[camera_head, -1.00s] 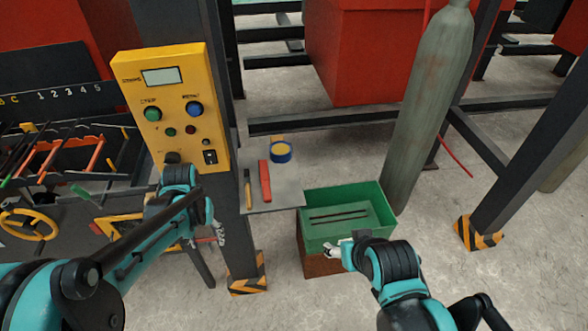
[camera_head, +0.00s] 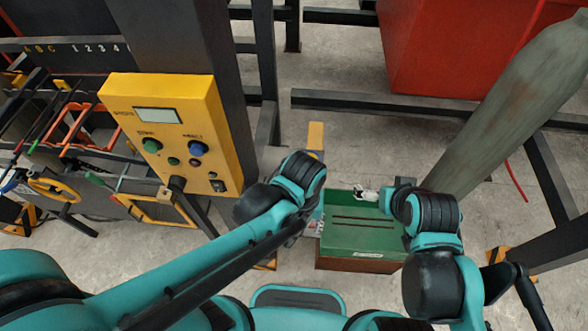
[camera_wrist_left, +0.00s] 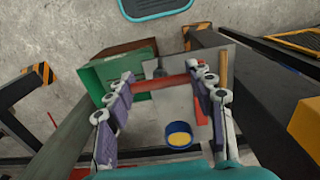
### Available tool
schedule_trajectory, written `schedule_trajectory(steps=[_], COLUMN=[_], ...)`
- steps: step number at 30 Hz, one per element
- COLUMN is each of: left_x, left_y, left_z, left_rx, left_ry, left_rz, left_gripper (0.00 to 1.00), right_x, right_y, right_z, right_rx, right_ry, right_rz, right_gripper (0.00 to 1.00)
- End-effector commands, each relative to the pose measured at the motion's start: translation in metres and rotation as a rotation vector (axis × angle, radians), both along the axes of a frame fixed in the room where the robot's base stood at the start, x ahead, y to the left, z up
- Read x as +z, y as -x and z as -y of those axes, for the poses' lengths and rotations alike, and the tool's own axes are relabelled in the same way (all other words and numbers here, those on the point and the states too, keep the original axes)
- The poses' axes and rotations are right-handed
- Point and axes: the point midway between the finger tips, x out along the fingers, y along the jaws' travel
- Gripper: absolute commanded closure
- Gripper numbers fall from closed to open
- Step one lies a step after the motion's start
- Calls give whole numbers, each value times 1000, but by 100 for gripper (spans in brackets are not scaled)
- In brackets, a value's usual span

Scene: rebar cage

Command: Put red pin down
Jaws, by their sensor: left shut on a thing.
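The red pin (camera_wrist_left: 160,82) shows in the left wrist view as a red bar lying across between the two fingers of my left gripper (camera_wrist_left: 166,78), which is shut on it. The pin is above a grey shelf plate (camera_wrist_left: 150,112). In the head view my left forearm hides the pin, and most of the gripper and shelf. My right gripper (camera_head: 366,195) is at the back rim of the green bin (camera_head: 340,240); its finger gap is too small to read.
A blue roll with yellow inside (camera_wrist_left: 179,135), another red piece (camera_wrist_left: 201,112) and a tan handle (camera_wrist_left: 223,72) lie on the shelf. A yellow control box (camera_head: 165,130) is on the post at left. A grey gas cylinder (camera_head: 510,110) leans at right.

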Motion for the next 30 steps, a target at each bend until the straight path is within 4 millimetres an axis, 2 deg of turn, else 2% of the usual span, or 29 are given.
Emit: schedule_trajectory(steps=[4,12,16,23,30], left_x=[-14,-53,-65,-76,-110], left_y=[-18,-82,-103,-114,-114], left_z=[3,8,10,10,10], left_rx=[4,3,2,0,0], left_ry=[0,0,0,0,0], left_rz=[0,0,0,0,0], left_gripper=[78,78,78,78,78], right_x=[-9,-28,-32,-35,-48], right_y=[0,0,0,0,0], right_z=[0,0,0,0,0], right_rx=[0,0,0,0,0], right_ry=[0,0,0,0,0], right_rz=[0,0,0,0,0], right_gripper=[0,0,0,0,0])
